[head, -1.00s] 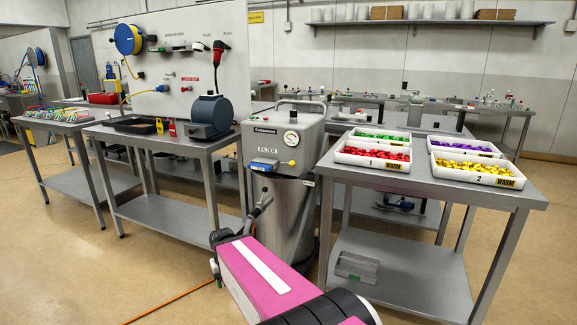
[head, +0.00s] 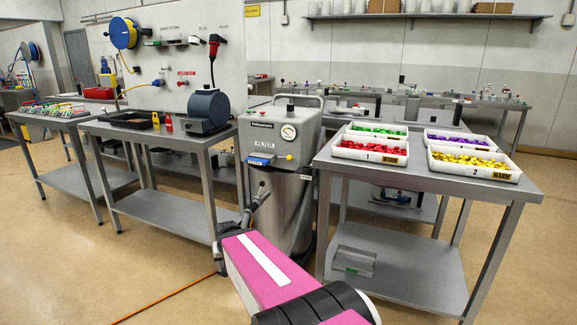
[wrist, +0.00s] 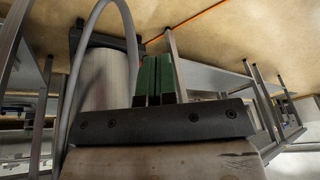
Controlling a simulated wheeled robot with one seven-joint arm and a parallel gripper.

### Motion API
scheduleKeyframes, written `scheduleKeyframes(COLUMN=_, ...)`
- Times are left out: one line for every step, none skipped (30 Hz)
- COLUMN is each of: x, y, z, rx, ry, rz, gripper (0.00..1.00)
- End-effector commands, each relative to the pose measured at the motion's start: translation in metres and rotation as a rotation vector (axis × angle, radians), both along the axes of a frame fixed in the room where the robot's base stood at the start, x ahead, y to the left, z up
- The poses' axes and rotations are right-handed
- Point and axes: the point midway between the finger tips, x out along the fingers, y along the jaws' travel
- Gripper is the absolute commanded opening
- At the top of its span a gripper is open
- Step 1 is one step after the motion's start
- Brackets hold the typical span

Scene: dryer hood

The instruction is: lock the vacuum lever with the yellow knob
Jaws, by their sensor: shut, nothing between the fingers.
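The grey filter unit (head: 281,131) stands between two benches in the head view, with a gauge on its upper front. The small yellow knob (head: 288,157) of the vacuum lever is on its front face, right of a blue part (head: 260,161). The lever's arm is too small to make out clearly. My gripper (head: 262,189) is in front of the unit, below and left of the knob, apart from it in the picture. In the wrist view its green fingers (wrist: 157,78) are together and empty. The knob does not show in the wrist view.
A steel drum (head: 289,212) is below the unit, with a hose at its right. The right bench (head: 430,195) carries trays of coloured pieces; the left bench (head: 165,140) carries a dark blue machine (head: 207,112). An orange cable (head: 165,298) lies on open floor.

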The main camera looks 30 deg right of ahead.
Motion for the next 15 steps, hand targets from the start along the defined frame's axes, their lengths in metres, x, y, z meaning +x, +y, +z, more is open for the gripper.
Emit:
scheduleKeyframes(x=0.017, y=-0.009, z=0.000, rx=0.014, ry=-0.066, rz=-0.045, gripper=0.00)
scheduleKeyframes(x=0.026, y=-0.014, z=0.001, rx=0.022, ry=-0.108, rz=-0.072, gripper=0.00)
scheduleKeyframes(x=0.037, y=-0.020, z=0.002, rx=0.033, ry=-0.164, rz=-0.106, gripper=0.00)
scheduleKeyframes(x=0.045, y=-0.024, z=0.004, rx=0.044, ry=-0.204, rz=-0.133, gripper=0.00)
scheduleKeyframes(x=0.053, y=-0.030, z=0.006, rx=0.053, ry=-0.245, rz=-0.160, gripper=0.00)
scheduleKeyframes(x=0.063, y=-0.037, z=0.009, rx=0.065, ry=-0.301, rz=-0.195, gripper=0.00)
scheduleKeyframes(x=0.071, y=-0.043, z=0.011, rx=0.075, ry=-0.342, rz=-0.220, gripper=0.00)
scheduleKeyframes(x=0.078, y=-0.048, z=0.014, rx=0.085, ry=-0.384, rz=-0.246, gripper=0.00)
scheduleKeyframes(x=0.087, y=-0.056, z=0.018, rx=0.100, ry=-0.440, rz=-0.281, gripper=0.00)
scheduleKeyframes(x=0.094, y=-0.063, z=0.021, rx=0.109, ry=-0.481, rz=-0.307, gripper=0.00)
scheduleKeyframes(x=0.100, y=-0.069, z=0.024, rx=0.120, ry=-0.523, rz=-0.331, gripper=0.00)
scheduleKeyframes(x=0.108, y=-0.077, z=0.028, rx=0.134, ry=-0.578, rz=-0.364, gripper=0.00)
scheduleKeyframes(x=0.113, y=-0.084, z=0.032, rx=0.145, ry=-0.621, rz=-0.389, gripper=0.00)
scheduleKeyframes(x=0.119, y=-0.091, z=0.036, rx=0.156, ry=-0.663, rz=-0.414, gripper=0.00)
scheduleKeyframes(x=0.125, y=-0.100, z=0.041, rx=0.170, ry=-0.720, rz=-0.445, gripper=0.00)
